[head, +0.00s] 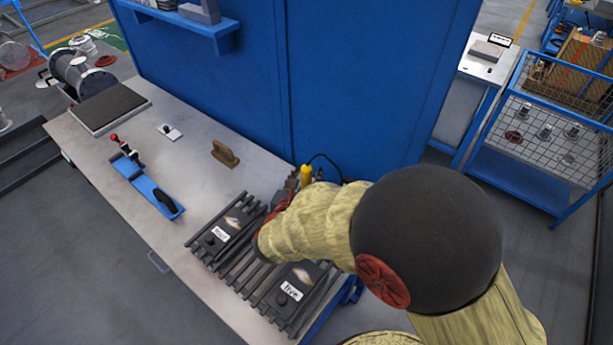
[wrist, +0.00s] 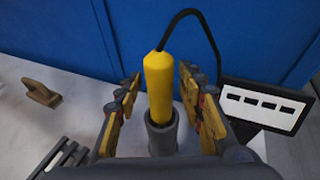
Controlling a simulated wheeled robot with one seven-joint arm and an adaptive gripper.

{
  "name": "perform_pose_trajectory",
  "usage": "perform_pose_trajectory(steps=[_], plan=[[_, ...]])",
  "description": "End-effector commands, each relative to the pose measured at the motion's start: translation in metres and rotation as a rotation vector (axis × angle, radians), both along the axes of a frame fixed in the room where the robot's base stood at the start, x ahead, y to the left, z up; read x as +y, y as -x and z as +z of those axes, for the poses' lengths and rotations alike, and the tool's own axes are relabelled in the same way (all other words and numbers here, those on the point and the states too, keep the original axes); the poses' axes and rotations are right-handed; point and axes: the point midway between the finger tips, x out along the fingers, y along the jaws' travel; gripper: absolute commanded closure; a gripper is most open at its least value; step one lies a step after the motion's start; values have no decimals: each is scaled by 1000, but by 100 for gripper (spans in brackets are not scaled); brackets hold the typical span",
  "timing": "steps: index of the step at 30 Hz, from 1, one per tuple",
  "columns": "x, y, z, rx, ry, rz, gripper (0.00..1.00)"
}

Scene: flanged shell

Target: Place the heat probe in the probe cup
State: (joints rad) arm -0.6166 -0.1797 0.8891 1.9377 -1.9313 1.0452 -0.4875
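The heat probe is yellow with a black cable from its top. In the wrist view the probe (wrist: 158,82) stands upright with its lower end inside the grey probe cup (wrist: 161,137). My gripper (wrist: 162,92) is open, with one finger on each side of the probe and a visible gap on both sides. In the head view the top of the probe (head: 306,173) shows just beyond my gripper (head: 292,186), near the blue wall. My arm hides the cup there.
A dark slatted rack (head: 237,267) with two labelled dark blocks lies beside my gripper on the grey bench (head: 110,160). A brown wooden block (head: 225,154), a blue tool holder (head: 150,187) and a dark pad (head: 110,107) lie farther left. A blue wall (head: 340,80) stands behind.

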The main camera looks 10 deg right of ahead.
Motion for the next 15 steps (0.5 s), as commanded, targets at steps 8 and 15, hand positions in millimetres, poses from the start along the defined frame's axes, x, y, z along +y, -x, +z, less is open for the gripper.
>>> perform_pose_trajectory(steps=[8,15], plan=[[0,0,1,0,0,0,61],[11,21,12,0,0,5,61]])
